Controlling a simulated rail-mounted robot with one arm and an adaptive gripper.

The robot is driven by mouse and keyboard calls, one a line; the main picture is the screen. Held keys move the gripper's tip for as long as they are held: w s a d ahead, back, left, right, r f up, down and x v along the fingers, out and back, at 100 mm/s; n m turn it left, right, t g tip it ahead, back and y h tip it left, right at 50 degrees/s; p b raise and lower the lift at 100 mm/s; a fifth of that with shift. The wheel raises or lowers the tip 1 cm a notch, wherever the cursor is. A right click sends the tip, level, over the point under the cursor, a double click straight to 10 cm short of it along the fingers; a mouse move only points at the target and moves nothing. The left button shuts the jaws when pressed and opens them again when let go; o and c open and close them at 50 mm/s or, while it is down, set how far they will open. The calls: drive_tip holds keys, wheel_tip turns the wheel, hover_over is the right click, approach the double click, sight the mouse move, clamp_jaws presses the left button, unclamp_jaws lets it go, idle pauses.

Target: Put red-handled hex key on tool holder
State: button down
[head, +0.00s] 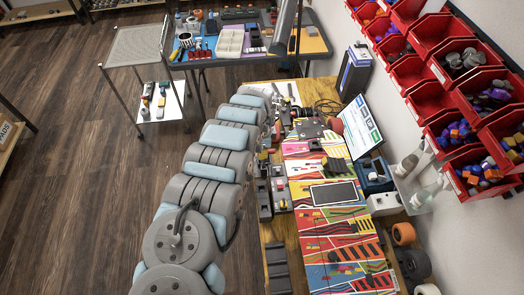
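My arm reaches from the bottom of the head view up along the left side of the near workbench (275,235). Its far end is over the back part of this bench, among dark tools and parts. I cannot make out my gripper's fingers there, or whether they hold anything. Small red-handled tools (197,52) lie on the blue mat of the far table; they are too small to tell whether one is the hex key. Dark holder-like blocks (264,205) stand along the near bench's left edge; I cannot tell which is the tool holder.
A colourful striped mat (345,245) covers much of the near bench, with a dark-screened tablet (334,193) on it. Red bins (463,62) hang on the right wall. A wheeled cart (137,45) stands on open floor at the left.

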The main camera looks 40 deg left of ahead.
idle(0.3)
drive_tip(key=c, duration=1.1)
unclamp_jaws()
drive_tip(key=shift+r, duration=0.1)
drive_tip(key=shift+r+p, duration=2.65)
drive_tip(key=shift+r, duration=1)
